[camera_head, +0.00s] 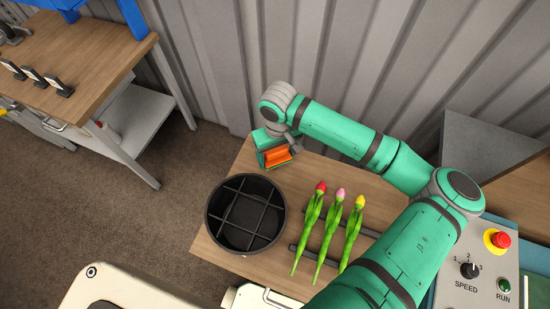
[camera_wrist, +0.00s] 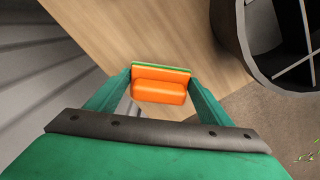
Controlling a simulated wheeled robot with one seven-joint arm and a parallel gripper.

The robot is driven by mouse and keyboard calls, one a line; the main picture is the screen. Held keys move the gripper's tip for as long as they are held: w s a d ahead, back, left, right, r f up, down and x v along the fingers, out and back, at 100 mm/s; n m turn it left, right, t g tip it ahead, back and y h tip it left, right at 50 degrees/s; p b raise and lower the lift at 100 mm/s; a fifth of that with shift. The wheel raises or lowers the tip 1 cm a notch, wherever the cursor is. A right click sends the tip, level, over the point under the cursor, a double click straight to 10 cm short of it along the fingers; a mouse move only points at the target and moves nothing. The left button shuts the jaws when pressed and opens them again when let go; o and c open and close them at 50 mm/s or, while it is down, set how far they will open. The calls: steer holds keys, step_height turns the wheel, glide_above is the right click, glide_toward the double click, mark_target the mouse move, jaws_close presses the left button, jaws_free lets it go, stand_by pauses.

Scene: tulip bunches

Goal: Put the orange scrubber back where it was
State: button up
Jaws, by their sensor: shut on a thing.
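The orange scrubber (camera_head: 277,156) has a green layer along one side. In the wrist view the scrubber (camera_wrist: 160,87) sits between the two fingers of my gripper (camera_wrist: 160,92), which is shut on it. In the head view my gripper (camera_head: 276,152) is at the back left part of the wooden table (camera_head: 222,240), behind the black round bucket. I cannot tell whether the scrubber touches the tabletop or is held above it.
The black divided bucket (camera_head: 209,222) stands at the table's left, its compartments empty. Red, pink and yellow tulips (camera_head: 340,215) lie side by side across dark bars to its right. A corrugated wall (camera_head: 300,50) rises behind. A control panel (camera_head: 480,275) is at the right.

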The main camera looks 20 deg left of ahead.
mark_target(275, 160)
steer(key=shift+w+a+f, duration=0.1)
steer(key=shift+a+f, duration=0.25)
steer(key=shift+f, duration=0.1)
steer(key=shift+a+f, duration=0.1)
steer(key=shift+f, duration=1.55)
steer(key=shift+f, duration=0.1)
steer(key=o, duration=1)
steer(key=shift+w, duration=0.1)
step_height(275, 160, up, 12)
steer(key=shift+r, duration=0.15)
